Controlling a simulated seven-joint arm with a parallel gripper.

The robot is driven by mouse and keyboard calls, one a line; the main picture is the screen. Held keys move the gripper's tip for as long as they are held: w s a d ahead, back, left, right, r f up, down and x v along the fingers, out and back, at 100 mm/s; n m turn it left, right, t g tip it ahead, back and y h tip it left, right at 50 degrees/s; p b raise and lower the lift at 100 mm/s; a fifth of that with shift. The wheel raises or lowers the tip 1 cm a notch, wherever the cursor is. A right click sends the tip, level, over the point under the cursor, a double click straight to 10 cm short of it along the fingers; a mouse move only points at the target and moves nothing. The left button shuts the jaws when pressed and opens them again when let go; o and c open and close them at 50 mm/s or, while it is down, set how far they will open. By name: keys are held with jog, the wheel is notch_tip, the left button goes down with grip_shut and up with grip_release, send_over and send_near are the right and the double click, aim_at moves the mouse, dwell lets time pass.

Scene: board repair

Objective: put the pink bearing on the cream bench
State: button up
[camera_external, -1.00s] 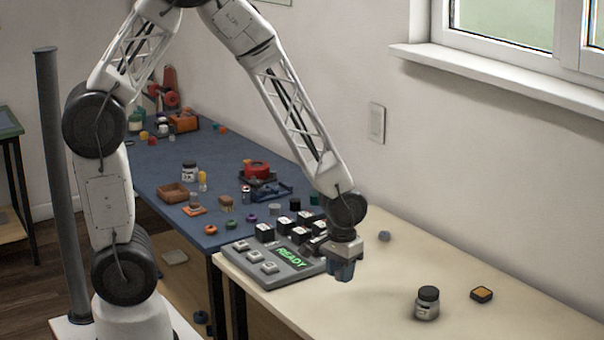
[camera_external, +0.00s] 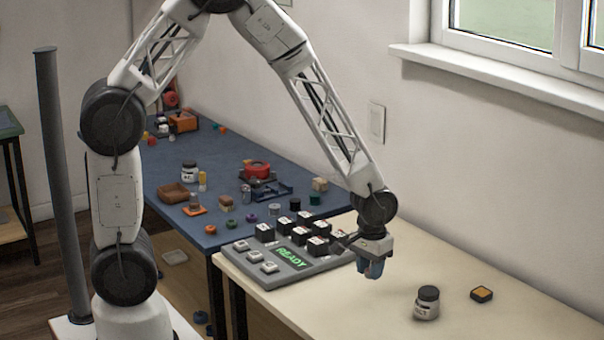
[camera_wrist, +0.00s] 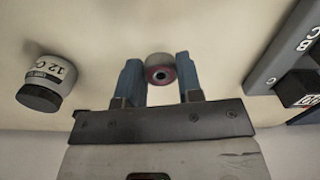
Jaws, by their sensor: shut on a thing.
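The pink bearing (camera_wrist: 160,70), a short grey cylinder with a pink ring on its end face, sits between the two blue fingers of my gripper (camera_wrist: 161,78) in the wrist view. Both fingers touch its sides. In the external view my gripper (camera_external: 372,269) points down over the cream bench (camera_external: 480,250), right of the keypad console. The bearing cannot be made out there, as the fingers hide it. The gap between the fingertips and the bench is hard to judge.
A grey console (camera_external: 285,262) with a green READY display and black and white keys stands left of my gripper. A black-capped jar (camera_external: 427,303) and a small dark block with an orange top (camera_external: 481,294) lie to the right. A blue table (camera_external: 185,165) behind holds several small parts.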

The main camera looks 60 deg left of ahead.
send_over(398, 286)
jog(key=shift+w+f, duration=0.15)
jog(key=shift+f, duration=0.2)
dwell(0.4)
jog(key=shift+f, duration=1.75)
jog(key=shift+f, duration=0.2)
jog(key=o, duration=0.9)
jog(key=shift+r, duration=0.2)
jog(key=shift+r, duration=6)
